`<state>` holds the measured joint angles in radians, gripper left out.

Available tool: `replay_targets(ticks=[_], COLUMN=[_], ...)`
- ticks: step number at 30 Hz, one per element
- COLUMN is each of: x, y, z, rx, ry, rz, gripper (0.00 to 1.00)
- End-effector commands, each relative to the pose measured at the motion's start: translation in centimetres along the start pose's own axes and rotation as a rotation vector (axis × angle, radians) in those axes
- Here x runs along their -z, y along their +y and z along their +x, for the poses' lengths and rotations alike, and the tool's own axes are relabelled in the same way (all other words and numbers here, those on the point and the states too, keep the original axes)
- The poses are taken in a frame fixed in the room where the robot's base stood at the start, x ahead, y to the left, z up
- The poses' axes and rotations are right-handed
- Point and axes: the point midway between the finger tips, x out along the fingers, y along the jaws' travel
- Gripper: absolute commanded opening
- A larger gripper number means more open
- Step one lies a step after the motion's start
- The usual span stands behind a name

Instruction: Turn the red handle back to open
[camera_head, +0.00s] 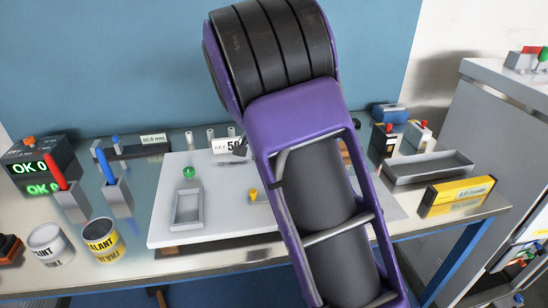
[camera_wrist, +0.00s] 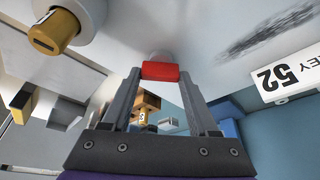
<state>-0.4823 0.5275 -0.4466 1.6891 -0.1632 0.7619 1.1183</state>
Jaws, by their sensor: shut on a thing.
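The red handle (camera_wrist: 160,71) shows in the wrist view as a short red bar. My gripper (camera_wrist: 160,74) is shut on it, with one fingertip at each end of the bar. The part that the handle belongs to is mostly hidden by the fingers. In the head view my purple and black arm covers the middle of the bench, so the held handle and the fingertips are hidden there.
A white board (camera_head: 168,229) carries a small tray (camera_head: 187,208), a green knob (camera_head: 189,172) and a yellow knob (camera_head: 253,195). Paint cans (camera_head: 102,240) stand left. A grey tray (camera_head: 428,169) and yellow box (camera_head: 457,195) lie right. A KEY label (camera_wrist: 285,78) is near my gripper.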

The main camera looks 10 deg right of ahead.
Motion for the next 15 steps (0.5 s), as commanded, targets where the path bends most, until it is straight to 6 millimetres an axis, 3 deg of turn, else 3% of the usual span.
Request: replay_targets(ticks=[15], x=[0.15], y=[-0.38], z=[-0.18], rx=[-0.175], ry=[0.000], rz=[0.423], gripper=[0.04])
